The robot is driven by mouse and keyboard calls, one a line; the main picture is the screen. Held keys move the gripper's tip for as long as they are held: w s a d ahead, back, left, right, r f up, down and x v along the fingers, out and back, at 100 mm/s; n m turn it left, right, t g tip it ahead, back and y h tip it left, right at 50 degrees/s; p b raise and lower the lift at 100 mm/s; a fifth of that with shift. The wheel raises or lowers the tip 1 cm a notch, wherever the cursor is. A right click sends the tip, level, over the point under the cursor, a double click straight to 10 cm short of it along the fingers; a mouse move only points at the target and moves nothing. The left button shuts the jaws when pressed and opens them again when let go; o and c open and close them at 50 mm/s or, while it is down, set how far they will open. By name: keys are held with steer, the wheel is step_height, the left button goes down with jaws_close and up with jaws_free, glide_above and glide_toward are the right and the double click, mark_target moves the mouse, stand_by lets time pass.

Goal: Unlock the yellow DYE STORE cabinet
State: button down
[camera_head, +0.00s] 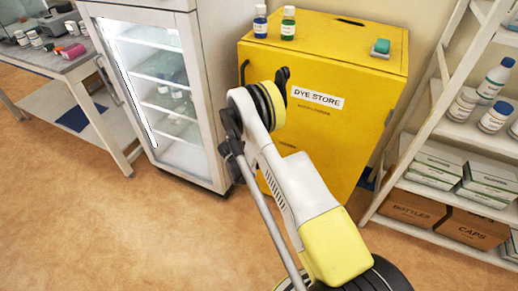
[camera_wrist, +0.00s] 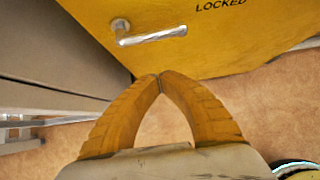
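The yellow DYE STORE cabinet (camera_head: 345,160) stands at the back, right of the glass-door fridge, with its door shut. Its white name label (camera_head: 317,97) faces me. In the wrist view the yellow door (camera_wrist: 235,50) bears the word LOCKED (camera_wrist: 220,5) at the top edge. A silver lever handle (camera_wrist: 150,36) lies roughly level on the door. My gripper (camera_wrist: 160,77) is shut, its two orange fingers meeting at the tips with nothing between them. The tips are just below the handle in the picture, and no contact shows. In the head view my arm hides part of the cabinet front.
A glass-door fridge (camera_head: 160,85) stands close on the cabinet's left. A white shelf (camera_head: 450,125) with bottles and boxes is on the right. Two bottles (camera_head: 288,23) and a green block (camera_head: 381,47) sit on the cabinet top. Open floor (camera_head: 120,220) lies at the left front.

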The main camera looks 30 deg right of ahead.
stand_by(0.3)
steer(key=b+x, duration=0.5)
steer(key=x, duration=0.5)
steer(key=shift+w+d+r+p, duration=0.1)
steer(key=shift+d+r+p, duration=0.1)
steer(key=shift+r, duration=0.75)
steer(key=shift+w+d+r+p, duration=0.1)
steer(key=shift+r+p, duration=0.1)
steer(key=shift+r, duration=0.8)
